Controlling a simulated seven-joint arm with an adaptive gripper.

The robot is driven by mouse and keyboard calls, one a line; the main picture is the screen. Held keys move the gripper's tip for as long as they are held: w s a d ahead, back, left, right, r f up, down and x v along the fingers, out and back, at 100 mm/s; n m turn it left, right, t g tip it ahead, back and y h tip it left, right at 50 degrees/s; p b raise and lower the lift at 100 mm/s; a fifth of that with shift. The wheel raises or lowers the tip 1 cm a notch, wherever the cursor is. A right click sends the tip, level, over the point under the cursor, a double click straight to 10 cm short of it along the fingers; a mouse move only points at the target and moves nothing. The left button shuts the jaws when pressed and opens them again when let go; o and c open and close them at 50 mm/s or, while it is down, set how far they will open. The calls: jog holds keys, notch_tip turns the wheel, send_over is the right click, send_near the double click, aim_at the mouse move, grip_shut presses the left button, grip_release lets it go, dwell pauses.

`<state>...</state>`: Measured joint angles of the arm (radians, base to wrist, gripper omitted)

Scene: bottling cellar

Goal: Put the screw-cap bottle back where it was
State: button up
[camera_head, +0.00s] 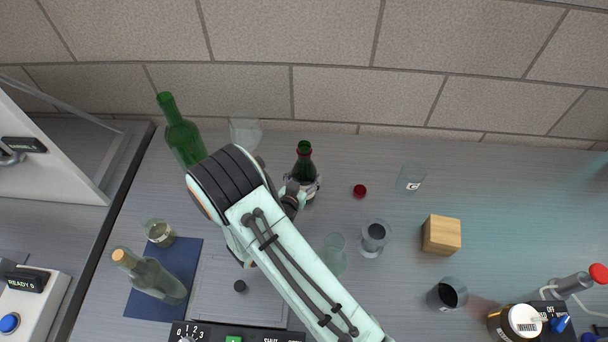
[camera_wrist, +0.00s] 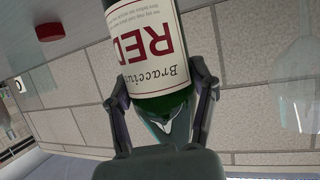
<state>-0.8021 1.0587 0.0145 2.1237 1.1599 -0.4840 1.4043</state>
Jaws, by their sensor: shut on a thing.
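A dark green bottle with a red ring at its neck (camera_head: 304,170) stands upright at the back middle of the table. In the wrist view its white label (camera_wrist: 145,50) reads "RED" upside down. My gripper (camera_head: 296,196) is shut on this bottle, with a finger on each side of it; the fingers also show in the wrist view (camera_wrist: 163,100). My arm comes from the front and hides part of the table. A red cap (camera_head: 360,190) lies apart to the bottle's right and also shows in the wrist view (camera_wrist: 50,32). I cannot tell whether the bottle touches the table.
A tall green bottle (camera_head: 183,137) and a clear glass (camera_head: 245,132) stand left of my gripper. A corked bottle (camera_head: 152,276) is at front left. Right are a tumbler (camera_head: 411,178), a dark-filled glass (camera_head: 374,236), a wooden block (camera_head: 441,235) and a dark-filled tumbler (camera_head: 447,294).

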aim_at(302, 161)
jog(key=shift+f, duration=0.15)
jog(key=o, duration=1.2)
jog(key=shift+r, duration=0.2)
jog(key=s+r, duration=0.1)
jog(key=r, duration=0.2)
jog(key=s+r, duration=0.2)
jog(key=r, duration=0.1)
jog(key=s+a+r, duration=0.1)
jog(key=r, duration=0.1)
jog(key=shift+s+a+r, duration=0.1)
jog(key=shift+s+r, duration=0.15)
jog(key=shift+r, duration=0.15)
